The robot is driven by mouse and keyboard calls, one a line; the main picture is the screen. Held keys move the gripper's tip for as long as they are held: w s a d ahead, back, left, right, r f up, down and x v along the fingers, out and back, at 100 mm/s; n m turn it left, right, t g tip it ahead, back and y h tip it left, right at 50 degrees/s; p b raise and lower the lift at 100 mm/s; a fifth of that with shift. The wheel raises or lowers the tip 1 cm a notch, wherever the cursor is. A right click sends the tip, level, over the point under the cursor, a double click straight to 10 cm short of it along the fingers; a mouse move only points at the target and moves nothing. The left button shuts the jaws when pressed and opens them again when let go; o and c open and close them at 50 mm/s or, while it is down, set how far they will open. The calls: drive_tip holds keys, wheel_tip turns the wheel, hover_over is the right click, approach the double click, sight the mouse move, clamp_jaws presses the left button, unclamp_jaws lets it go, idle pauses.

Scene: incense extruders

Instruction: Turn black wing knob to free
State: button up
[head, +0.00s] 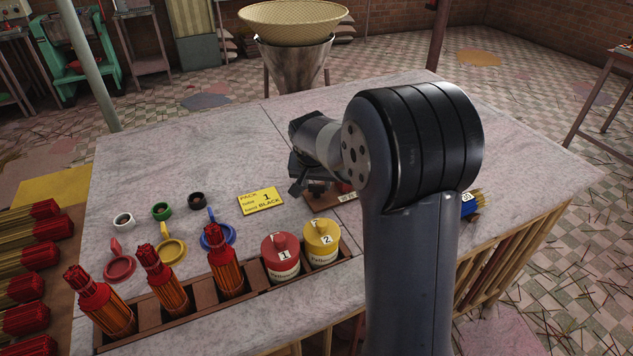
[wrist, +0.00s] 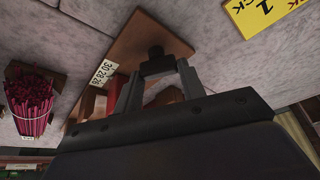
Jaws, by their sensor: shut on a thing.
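The black wing knob (wrist: 155,52) is a small dark piece standing over a brown wooden board (wrist: 140,38) in the wrist view. My gripper (wrist: 160,68) has its two fingers closed in at the knob, one on each side, and is shut on it. The fingers hide part of the knob, and I cannot tell its turn angle. In the head view my gripper (head: 303,183) reaches down at the board (head: 322,200), mostly behind my arm. A number strip (wrist: 103,72) reading 30 28 26 lies along the board's edge.
A yellow card (head: 261,199) lies left of the board. The marble table (head: 180,150) is clear at back left.

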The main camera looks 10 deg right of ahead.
drive_tip(key=shift+n, duration=0.4)
drive_tip(key=n+y, duration=0.1)
drive_tip(key=n, duration=0.1)
drive_tip(key=shift+n+t+p, duration=0.3)
drive_tip(key=shift+p, duration=0.1)
drive_tip(key=shift+d+n+y, duration=0.1)
drive_tip(key=shift+n+y, duration=0.6)
drive_tip(key=shift+n, duration=0.8)
drive_tip(key=o, duration=1)
